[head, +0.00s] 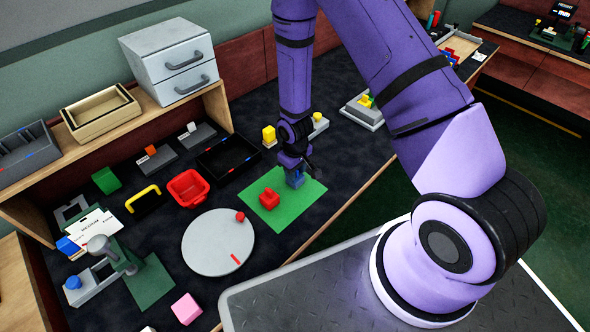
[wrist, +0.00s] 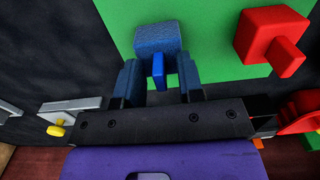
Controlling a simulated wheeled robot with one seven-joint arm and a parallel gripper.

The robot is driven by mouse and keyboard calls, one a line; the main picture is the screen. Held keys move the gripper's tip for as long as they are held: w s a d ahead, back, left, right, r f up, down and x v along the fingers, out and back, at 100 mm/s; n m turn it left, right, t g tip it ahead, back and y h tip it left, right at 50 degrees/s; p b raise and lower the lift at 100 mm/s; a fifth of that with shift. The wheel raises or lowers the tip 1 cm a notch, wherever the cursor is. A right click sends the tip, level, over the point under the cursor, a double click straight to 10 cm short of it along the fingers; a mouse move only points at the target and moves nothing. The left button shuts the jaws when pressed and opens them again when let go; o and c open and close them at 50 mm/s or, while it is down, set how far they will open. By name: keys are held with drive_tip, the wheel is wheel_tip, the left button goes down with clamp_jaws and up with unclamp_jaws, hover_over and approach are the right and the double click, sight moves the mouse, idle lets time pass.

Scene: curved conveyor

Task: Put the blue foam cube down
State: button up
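The blue foam cube (head: 295,179) is at the upper right part of the green mat (head: 284,215), at or just above its surface; I cannot tell which. In the wrist view the cube (wrist: 158,37) sits at the fingertips, with a blue peg on it pointing back towards the camera. In the head view my gripper (head: 294,165) partly hides the cube. The cube's underside is hidden.
A red block with a peg (head: 269,199) stands on the mat beside the cube. A grey turntable (head: 218,242) lies to the lower left, and a black tray (head: 228,156) and red bin (head: 187,187) to the left. A yellow block (head: 268,134) stands behind.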

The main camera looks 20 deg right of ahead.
wheel_tip(320, 180, up, 12)
drive_tip(key=shift+r, duration=0.2)
idle(0.4)
drive_tip(key=s+d+r+m+t, duration=0.1)
drive_tip(key=s+d+r, duration=0.1)
drive_tip(key=r, duration=1)
drive_tip(key=s+d+r+m+t, duration=0.1)
drive_tip(key=s+d+r, duration=0.1)
drive_tip(key=r, duration=0.9)
drive_tip(key=s+d+r+m+t, duration=0.2)
drive_tip(key=s+d+r+t, duration=0.1)
drive_tip(key=s+r, duration=1.2)
drive_tip(key=shift+s+r+m, duration=0.3)
drive_tip(key=shift+s+r, duration=0.1)
drive_tip(key=shift+s, duration=1.7)
